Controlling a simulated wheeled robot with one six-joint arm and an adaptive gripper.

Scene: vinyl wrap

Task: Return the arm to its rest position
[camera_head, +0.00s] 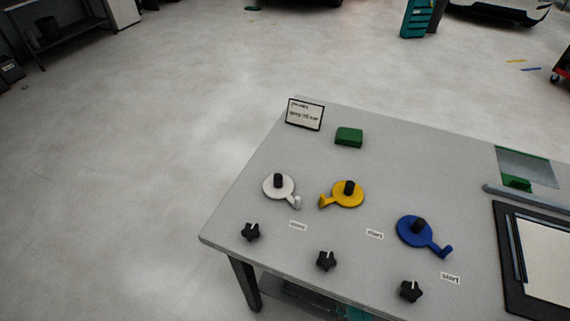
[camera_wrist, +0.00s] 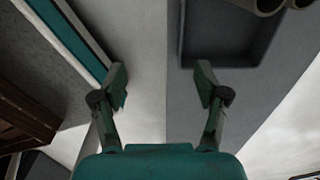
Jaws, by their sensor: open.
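My gripper (camera_wrist: 161,82) shows in the wrist view with its two dark fingers spread apart and nothing between them. It is open and empty. Behind it are a grey and white surface, a dark grey recessed panel (camera_wrist: 186,50) at upper right and a teal strip (camera_wrist: 75,35) at upper left. My arm and gripper do not show in the head view.
The grey table (camera_head: 270,225) holds white (camera_head: 272,192), yellow (camera_head: 350,200) and blue (camera_head: 412,233) handled discs, several black knobs (camera_head: 326,261), a green block (camera_head: 349,136), a small sign (camera_head: 304,114) and a black-framed board (camera_head: 510,290). Open floor (camera_head: 130,180) lies left.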

